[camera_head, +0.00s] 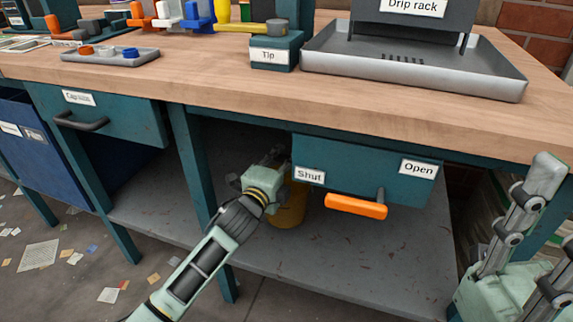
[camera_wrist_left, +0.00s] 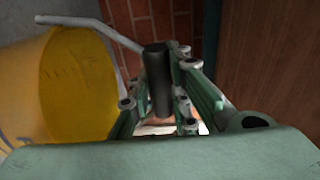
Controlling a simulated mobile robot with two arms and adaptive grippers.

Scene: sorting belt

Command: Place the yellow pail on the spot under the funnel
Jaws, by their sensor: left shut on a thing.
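The yellow pail (camera_head: 288,208) is under the bench, partly hidden behind my left gripper (camera_head: 272,170). In the left wrist view the pail (camera_wrist_left: 85,85) fills the left side, tilted in the picture, its open mouth showing. A pale handle wire (camera_wrist_left: 75,20) runs from it to a dark grip (camera_wrist_left: 157,80) between the fingers of my left gripper (camera_wrist_left: 160,105), which is shut on it. I cannot tell whether the pail touches the shelf. My right gripper (camera_head: 545,225) is at the right edge, fingers apart and empty, partly cut off. The funnel and its spot are not recognisable.
A teal box marked Shut and Open (camera_head: 350,165), with an orange handle (camera_head: 356,207), hangs under the benchtop close right of my left gripper. A table leg (camera_head: 195,160) stands to its left. The grey lower shelf (camera_head: 350,260) has free room.

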